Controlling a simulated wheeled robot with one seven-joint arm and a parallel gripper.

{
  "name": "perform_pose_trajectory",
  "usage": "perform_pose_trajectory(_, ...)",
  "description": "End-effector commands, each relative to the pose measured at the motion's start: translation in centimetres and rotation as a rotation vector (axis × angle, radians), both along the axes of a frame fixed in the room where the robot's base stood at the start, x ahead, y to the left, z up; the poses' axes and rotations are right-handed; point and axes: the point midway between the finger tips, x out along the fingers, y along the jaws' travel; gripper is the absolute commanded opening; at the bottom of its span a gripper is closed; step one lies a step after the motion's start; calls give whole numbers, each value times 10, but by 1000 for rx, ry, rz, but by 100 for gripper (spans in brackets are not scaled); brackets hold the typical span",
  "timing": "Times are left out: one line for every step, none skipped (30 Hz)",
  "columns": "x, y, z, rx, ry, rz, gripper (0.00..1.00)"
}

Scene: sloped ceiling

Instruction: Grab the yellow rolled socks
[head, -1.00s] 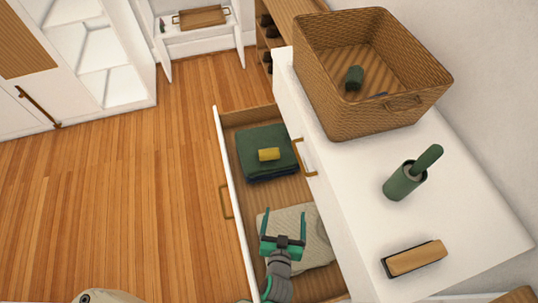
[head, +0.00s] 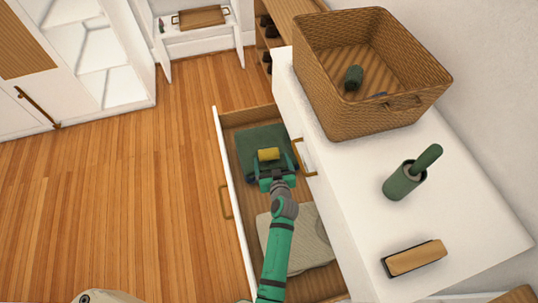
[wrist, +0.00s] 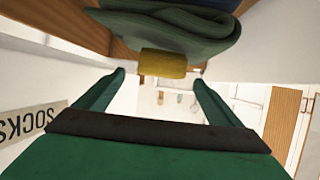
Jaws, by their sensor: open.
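The yellow rolled socks (head: 269,154) lie on top of a folded dark green garment (head: 262,138) in the open drawer. My gripper (head: 272,166) is open, with its fingers pointing toward the socks from the near side. In the wrist view the yellow rolled socks (wrist: 163,63) show just beyond the fingertips, roughly midway between them. My gripper (wrist: 157,78) holds nothing there. The green garment (wrist: 170,32) appears along the top of the wrist view. Whether the fingers flank the socks is hard to tell.
The drawer's white front (head: 232,190) and the white dresser top (head: 350,190) bound the space on either side. A beige folded cloth (head: 305,235) lies nearer in the drawer. A wicker basket (head: 335,110), a lint roller (head: 405,182) and a brush (head: 415,257) stand on the dresser.

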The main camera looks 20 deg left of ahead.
Motion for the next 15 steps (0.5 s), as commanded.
perform_pose_trajectory(4,2,-2,0,0,1,88)
perform_pose_trajectory(5,3,-2,0,0,1,88)
perform_pose_trajectory(7,4,-3,-1,1,1,88)
perform_pose_trajectory(7,5,-4,-1,1,1,88)
perform_pose_trajectory(9,5,-4,-1,1,1,88)
perform_pose_trajectory(11,7,-6,-1,1,1,88)
perform_pose_trajectory(13,8,-7,-1,1,1,88)
perform_pose_trajectory(16,10,-7,-2,-1,1,88)
perform_pose_trajectory(21,13,-10,-2,-1,1,88)
perform_pose_trajectory(24,15,-12,-2,0,1,88)
perform_pose_trajectory(28,17,-14,-2,0,1,88)
perform_pose_trajectory(32,20,-16,-2,-1,1,88)
perform_pose_trajectory(35,21,-18,-1,-1,-1,88)
perform_pose_trajectory(39,23,-19,-1,-1,-1,88)
perform_pose_trajectory(42,25,-21,-1,0,0,88)
